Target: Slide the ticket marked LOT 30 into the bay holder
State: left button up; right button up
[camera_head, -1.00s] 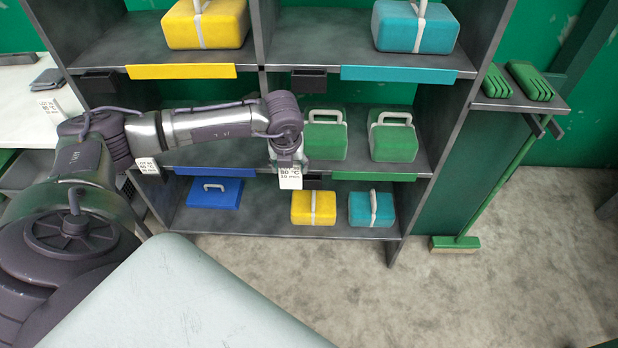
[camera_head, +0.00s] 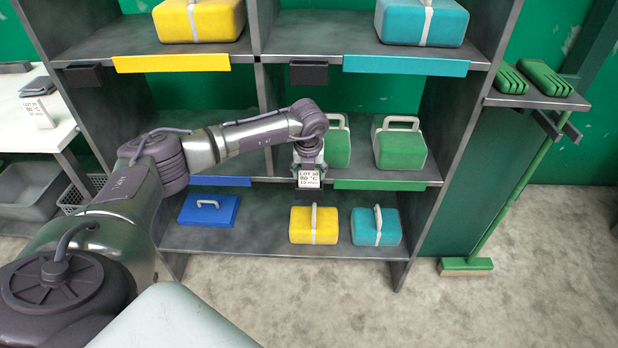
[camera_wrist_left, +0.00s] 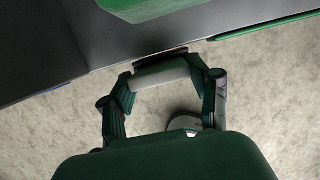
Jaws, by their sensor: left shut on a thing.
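The white ticket (camera_head: 310,178) hangs in front of the middle shelf edge. Its top line looks like LOT 30, with 80 °C below, though the print is small. My left gripper (camera_head: 309,162) is shut on it from above. In the left wrist view the gripper (camera_wrist_left: 163,88) grips the ticket's pale edge (camera_wrist_left: 160,74), close to a dark holder (camera_wrist_left: 166,54). In the head view that holder on the shelf edge is mostly behind the ticket. I cannot tell whether ticket and holder touch. My right gripper is out of view.
Similar black holders sit on the upper shelf edge, at the left (camera_head: 83,76) and middle (camera_head: 309,74). Green (camera_head: 400,148), yellow (camera_head: 314,226) and teal (camera_head: 377,227) cases stand on the shelves. Another ticket (camera_head: 37,112) stands on the white table. Floor at right is mostly clear.

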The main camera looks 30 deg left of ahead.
pick_arm(q)
jog(key=shift+f, duration=0.2)
jog(key=o, duration=1.2)
jog(key=shift+c, duration=0.2)
jog(key=shift+r, duration=0.15)
jog(key=shift+r, duration=0.25)
jog(key=v, duration=0.7)
